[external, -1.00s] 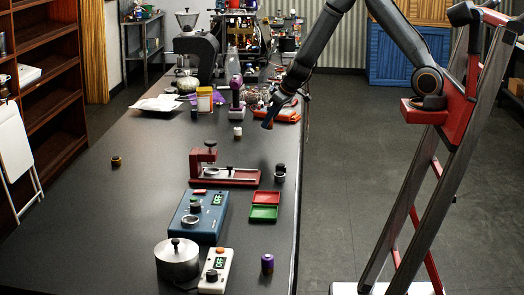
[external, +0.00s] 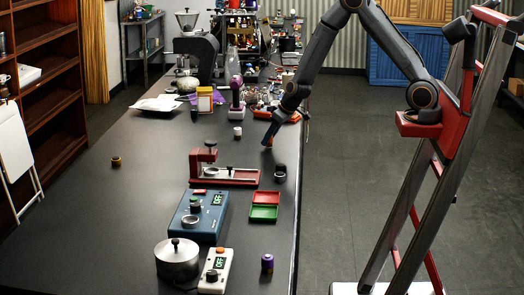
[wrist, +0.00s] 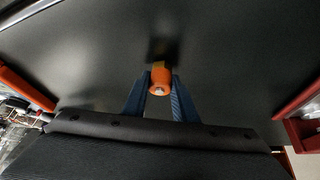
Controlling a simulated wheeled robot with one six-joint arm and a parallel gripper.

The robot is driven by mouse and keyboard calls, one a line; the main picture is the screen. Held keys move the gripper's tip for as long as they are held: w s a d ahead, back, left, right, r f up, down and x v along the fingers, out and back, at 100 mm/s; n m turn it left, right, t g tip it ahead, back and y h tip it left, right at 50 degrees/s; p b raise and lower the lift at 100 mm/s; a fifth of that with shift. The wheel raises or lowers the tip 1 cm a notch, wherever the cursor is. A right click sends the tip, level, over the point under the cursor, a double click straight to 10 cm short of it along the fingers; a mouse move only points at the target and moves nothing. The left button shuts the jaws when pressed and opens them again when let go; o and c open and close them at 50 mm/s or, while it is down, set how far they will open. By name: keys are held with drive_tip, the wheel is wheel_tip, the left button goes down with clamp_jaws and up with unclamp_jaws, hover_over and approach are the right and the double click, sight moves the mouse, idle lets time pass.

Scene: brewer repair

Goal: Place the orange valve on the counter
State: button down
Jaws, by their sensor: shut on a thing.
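The valve sits between the fingertips, with a small metallic end facing the camera. A dark shadow lies on the counter just beyond it. The valve is low over the counter; I cannot tell whether it touches. In the external view the valve is too small to make out clearly.
A red stand (external: 225,174) and a dark cylinder (external: 280,173) are on the near side of my gripper. A small white-capped container (external: 238,132) is to its left. A red and green tray (external: 265,206) lies nearer. The counter's left middle is mostly clear.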

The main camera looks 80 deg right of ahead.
drive_tip(key=shift+f, duration=0.3)
drive_tip(key=shift+f, duration=0.15)
drive_tip(key=c, duration=1.4)
unclamp_jaws()
drive_tip(key=shift+c, duration=0.2)
